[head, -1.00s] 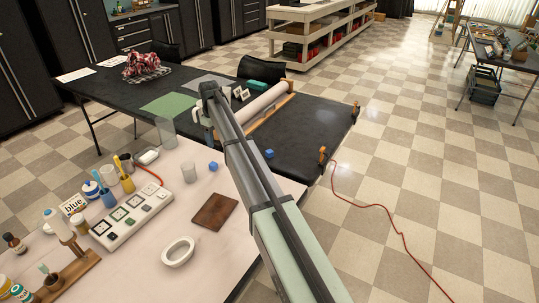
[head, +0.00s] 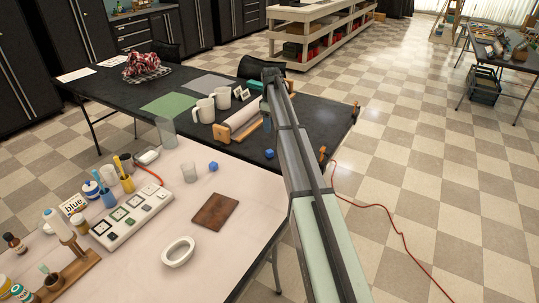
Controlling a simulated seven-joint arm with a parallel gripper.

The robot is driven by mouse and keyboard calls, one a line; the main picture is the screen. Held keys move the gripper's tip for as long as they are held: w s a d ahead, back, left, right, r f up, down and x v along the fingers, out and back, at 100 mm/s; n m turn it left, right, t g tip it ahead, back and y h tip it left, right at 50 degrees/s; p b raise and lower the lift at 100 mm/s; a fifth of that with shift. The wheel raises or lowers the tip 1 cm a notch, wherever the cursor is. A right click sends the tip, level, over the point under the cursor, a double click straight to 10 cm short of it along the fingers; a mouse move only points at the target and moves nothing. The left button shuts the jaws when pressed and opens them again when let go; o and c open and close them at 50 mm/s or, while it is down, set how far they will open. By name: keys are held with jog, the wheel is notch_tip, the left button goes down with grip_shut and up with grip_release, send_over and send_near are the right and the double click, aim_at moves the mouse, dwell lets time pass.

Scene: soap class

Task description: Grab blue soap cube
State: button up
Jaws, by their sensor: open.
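Two small blue cubes are in the head view. One blue cube (head: 213,166) sits on the pale table (head: 150,235), right of a clear cup. The other blue cube (head: 270,153) lies on the black table (head: 315,125), left of my arm. I cannot tell by look which one is soap. My gripper (head: 267,124) hangs from the arm's far end over the black table, beyond the second cube and apart from it. It is open, small and partly hidden by my arm. I see nothing held in it.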

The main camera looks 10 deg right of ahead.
jog(key=n, duration=1.2)
send_over(269, 151)
jog(key=f, duration=0.8)
jog(key=shift+d+f, duration=0.25)
jog(key=shift+d, duration=0.1)
jog(key=shift+a+f, duration=0.15)
jog(key=shift+f, duration=1.2)
jog(key=shift+a+f, duration=0.1)
jog(key=shift+f, duration=1.2)
jog(key=shift+c, duration=0.2)
jog(key=c, duration=1.1)
